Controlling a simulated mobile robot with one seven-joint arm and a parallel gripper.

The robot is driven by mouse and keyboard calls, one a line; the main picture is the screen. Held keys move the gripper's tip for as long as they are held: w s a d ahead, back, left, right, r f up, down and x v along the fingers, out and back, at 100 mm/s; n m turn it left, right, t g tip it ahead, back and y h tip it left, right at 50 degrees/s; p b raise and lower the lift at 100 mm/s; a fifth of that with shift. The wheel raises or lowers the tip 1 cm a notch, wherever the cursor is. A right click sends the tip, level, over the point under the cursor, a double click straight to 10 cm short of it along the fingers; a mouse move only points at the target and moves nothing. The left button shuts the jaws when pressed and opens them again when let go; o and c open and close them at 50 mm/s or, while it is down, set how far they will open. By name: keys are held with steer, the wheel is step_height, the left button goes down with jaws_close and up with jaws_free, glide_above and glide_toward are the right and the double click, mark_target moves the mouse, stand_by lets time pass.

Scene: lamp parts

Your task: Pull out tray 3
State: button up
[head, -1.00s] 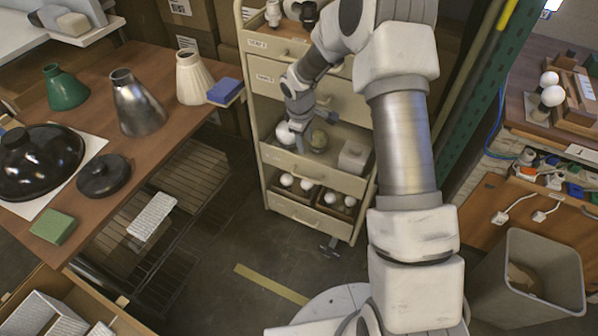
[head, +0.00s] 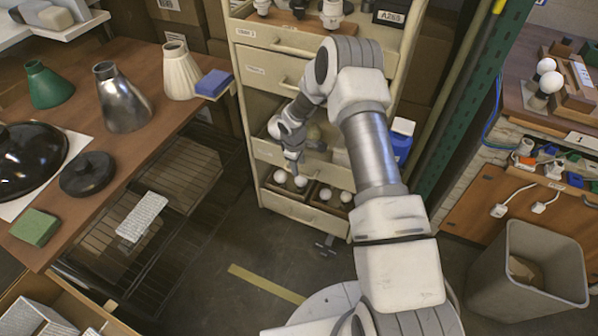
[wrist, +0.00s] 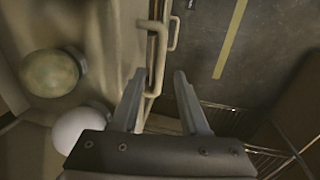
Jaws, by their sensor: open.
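The cream drawer cart stands at the centre of the head view. Its third tray down (head: 264,152), which I take to be tray 3, has a low front panel; its label is not readable. Its bar handle (wrist: 154,58) shows in the wrist view. A greenish globe (wrist: 52,73) and a white globe (wrist: 82,127) lie in the tray behind that front. My gripper (wrist: 160,76) is open and empty, pointing down at the tray front. In the wrist view the handle appears between the two fingertips; contact cannot be told. In the head view my gripper (head: 295,170) partly hides the front.
Below is a bottom tray (head: 290,208) with white bulbs in boxes; its handle may be the second bar (wrist: 174,32). A wooden table (head: 150,120) with lamp shades stands left. A grey bin (head: 525,265) stands right.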

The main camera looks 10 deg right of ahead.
steer(key=shift+w+d+f, duration=0.1)
steer(key=shift+w+f, duration=0.05)
steer(key=shift+f, duration=0.6)
steer(key=shift+w+d+f, duration=0.1)
steer(key=shift+f, duration=0.65)
steer(key=shift+c, duration=0.2)
jaws_close()
